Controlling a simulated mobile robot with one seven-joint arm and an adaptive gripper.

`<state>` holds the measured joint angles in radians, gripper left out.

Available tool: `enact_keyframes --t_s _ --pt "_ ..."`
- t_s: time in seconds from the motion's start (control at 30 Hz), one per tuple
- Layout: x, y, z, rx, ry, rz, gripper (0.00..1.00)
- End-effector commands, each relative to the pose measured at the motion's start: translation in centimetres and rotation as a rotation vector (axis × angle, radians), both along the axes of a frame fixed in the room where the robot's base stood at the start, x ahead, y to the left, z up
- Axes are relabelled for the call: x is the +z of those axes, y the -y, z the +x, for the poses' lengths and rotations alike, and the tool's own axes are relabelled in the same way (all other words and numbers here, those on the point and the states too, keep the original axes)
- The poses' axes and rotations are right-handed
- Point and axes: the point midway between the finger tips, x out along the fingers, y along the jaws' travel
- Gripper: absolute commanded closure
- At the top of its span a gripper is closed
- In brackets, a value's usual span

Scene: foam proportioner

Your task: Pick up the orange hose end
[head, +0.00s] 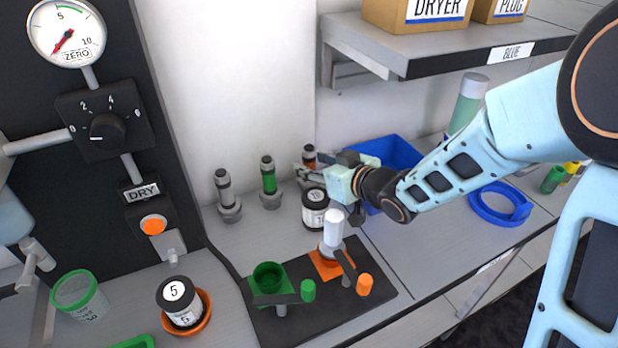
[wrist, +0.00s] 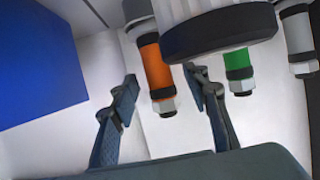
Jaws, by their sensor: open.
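The orange hose end (head: 309,153) stands at the back of the bench, the rightmost of three hose ends, partly hidden by my gripper in the head view. In the wrist view the orange hose end (wrist: 150,66) has a black band and a metal nut and appears between my two fingers, with a gap on each side. My gripper (head: 303,172) is open and empty; it also shows in the wrist view (wrist: 164,83). I see no contact with the hose end.
A green hose end (head: 268,178) and a grey hose end (head: 225,190) stand to the left. A black-lidded jar (head: 315,208) stands close in front of my gripper. A blue bin (head: 392,150) is at right, under a shelf (head: 410,48).

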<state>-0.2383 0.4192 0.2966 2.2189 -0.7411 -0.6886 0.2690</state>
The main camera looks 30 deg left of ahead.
Motion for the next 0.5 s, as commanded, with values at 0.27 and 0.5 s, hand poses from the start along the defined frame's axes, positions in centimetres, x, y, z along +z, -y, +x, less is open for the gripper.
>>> enact_keyframes --t_s 0.27,0.5 --pt "-0.68 -1.53 0.94 -0.001 0.000 0.000 0.58" --pt "-0.66 -1.50 0.91 -0.001 0.000 0.000 0.69"
